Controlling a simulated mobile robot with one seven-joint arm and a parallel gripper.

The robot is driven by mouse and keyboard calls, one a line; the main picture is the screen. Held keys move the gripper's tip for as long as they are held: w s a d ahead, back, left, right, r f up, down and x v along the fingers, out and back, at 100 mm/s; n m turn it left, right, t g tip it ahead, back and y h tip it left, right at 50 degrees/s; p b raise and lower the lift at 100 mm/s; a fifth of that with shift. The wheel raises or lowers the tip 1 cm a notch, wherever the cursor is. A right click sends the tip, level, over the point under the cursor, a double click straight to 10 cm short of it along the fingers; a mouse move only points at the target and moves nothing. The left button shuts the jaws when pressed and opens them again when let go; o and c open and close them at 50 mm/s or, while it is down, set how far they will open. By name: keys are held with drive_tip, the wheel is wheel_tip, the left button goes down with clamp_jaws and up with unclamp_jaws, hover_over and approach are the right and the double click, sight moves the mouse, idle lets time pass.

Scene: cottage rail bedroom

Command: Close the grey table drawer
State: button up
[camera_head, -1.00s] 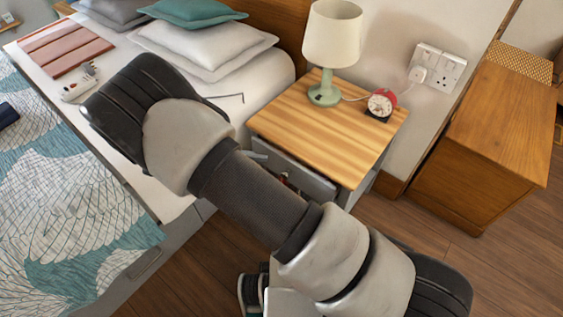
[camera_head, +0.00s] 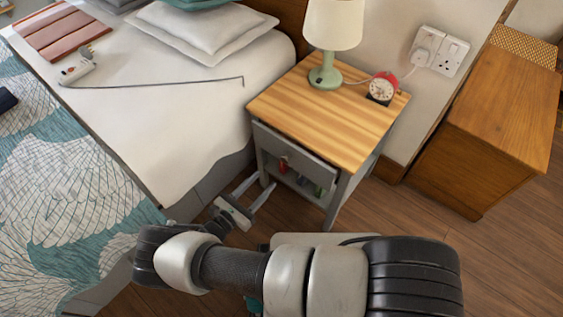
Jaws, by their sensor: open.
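The small grey bedside table (camera_head: 345,200) with a striped wooden top stands right of the bed. Its grey drawer front (camera_head: 308,163) sits under the top's front edge and seems to stand out a little, with a thin dark strip above it. How far it is out is hard to tell. A small red thing (camera_head: 283,163) shows at the drawer front; I cannot tell if it is a handle. My gripper (camera_head: 265,181) is low in front of the table's left side, fingers spread and empty, pointing toward the table below the drawer front. Contact is not clear.
A green lamp (camera_head: 325,76) and a red alarm clock (camera_head: 382,87) stand on the tabletop. Small items lie in the open shelf below the drawer. The bed (camera_head: 170,130) is close on the left. A wooden cabinet (camera_head: 490,130) stands right, with bare floor between.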

sight(284, 160)
drive_tip(key=x, duration=1)
drive_tip(key=shift+w+d, duration=0.3)
